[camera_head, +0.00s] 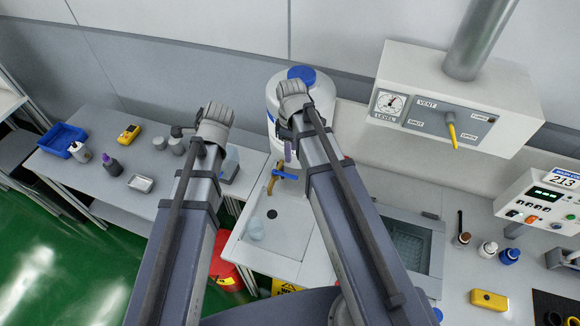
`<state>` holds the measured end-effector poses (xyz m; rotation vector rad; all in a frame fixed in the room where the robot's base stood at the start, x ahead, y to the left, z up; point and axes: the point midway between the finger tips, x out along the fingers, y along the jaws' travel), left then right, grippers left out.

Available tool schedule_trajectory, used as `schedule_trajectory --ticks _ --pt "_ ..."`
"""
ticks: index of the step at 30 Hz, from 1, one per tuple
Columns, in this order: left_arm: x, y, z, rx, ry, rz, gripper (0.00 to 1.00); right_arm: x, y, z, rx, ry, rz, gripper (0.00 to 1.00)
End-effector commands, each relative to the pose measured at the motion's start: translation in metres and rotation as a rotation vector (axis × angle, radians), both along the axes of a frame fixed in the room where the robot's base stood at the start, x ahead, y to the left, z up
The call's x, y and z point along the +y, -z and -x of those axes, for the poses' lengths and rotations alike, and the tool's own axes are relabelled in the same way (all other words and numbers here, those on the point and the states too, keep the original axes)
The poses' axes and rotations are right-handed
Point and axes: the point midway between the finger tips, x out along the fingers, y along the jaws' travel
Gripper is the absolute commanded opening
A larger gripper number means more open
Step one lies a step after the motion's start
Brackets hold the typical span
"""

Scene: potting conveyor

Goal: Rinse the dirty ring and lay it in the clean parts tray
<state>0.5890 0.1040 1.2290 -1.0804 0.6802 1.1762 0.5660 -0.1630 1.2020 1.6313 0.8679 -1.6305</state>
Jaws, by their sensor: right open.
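My right arm reaches up the middle, and its gripper (288,150) hangs mostly hidden behind the arm's end, open, in front of the white drum. Below it in the picture are a brass-coloured tap with a blue handle (286,175) and a pale sink (290,243) with a dark drain. I cannot make out the dirty ring. A small silver tray (141,184) lies on the left bench; I cannot tell whether it is the clean parts tray.
A blue bin (64,140), a yellow device (129,133) and bottles stand on the left bench. A white drum (271,98) stands behind the tap. Right are a vent box (455,85), a recessed basin (436,246), small bottles and a yellow box (489,299).

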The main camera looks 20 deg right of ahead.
Motion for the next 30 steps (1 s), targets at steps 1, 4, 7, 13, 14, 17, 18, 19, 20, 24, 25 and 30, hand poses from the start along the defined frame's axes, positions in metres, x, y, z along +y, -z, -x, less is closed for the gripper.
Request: schedule_trajectory --ticks 1,4,7,13,14,17,18,19,20,24,25,30 --pt "0.000 0.002 0.000 0.000 0.000 0.000 0.00 0.000 0.002 0.000 0.000 0.000 0.000 0.50" --pt "0.000 0.007 0.000 0.000 0.000 0.000 0.00 0.000 0.007 0.000 0.000 0.001 0.000 0.50" --pt "0.000 0.015 0.000 0.000 0.000 0.000 0.00 0.000 0.015 0.000 0.000 0.001 0.000 0.50" --pt "0.000 0.039 0.000 0.000 0.000 0.000 0.00 0.000 0.039 0.000 0.000 0.001 0.000 0.50" --pt "0.000 0.043 0.000 0.000 0.000 0.000 0.00 0.000 0.043 0.000 0.000 0.001 0.000 0.50" --pt "0.000 0.058 0.000 0.000 0.000 0.000 0.00 0.000 0.058 0.000 0.000 0.001 0.000 0.50" --pt "0.000 0.063 0.000 0.000 0.000 0.000 0.00 0.000 0.063 0.000 0.000 0.001 0.000 0.50" --pt "0.000 0.068 0.000 0.000 0.000 0.000 0.00 0.000 0.068 0.000 0.000 0.001 0.000 0.50" --pt "0.000 0.072 0.000 0.000 0.000 0.000 0.00 0.000 0.072 0.000 0.000 0.001 0.000 0.50" --pt "0.000 0.091 0.000 0.000 0.000 0.000 0.00 0.000 0.091 0.000 0.000 0.001 0.000 0.50" --pt "0.000 0.096 0.000 0.000 0.000 0.000 0.00 0.000 0.096 0.000 0.000 0.001 0.000 0.50" --pt "0.000 0.114 0.000 0.000 0.000 0.000 0.00 0.000 0.115 0.000 0.000 0.001 0.000 0.50"
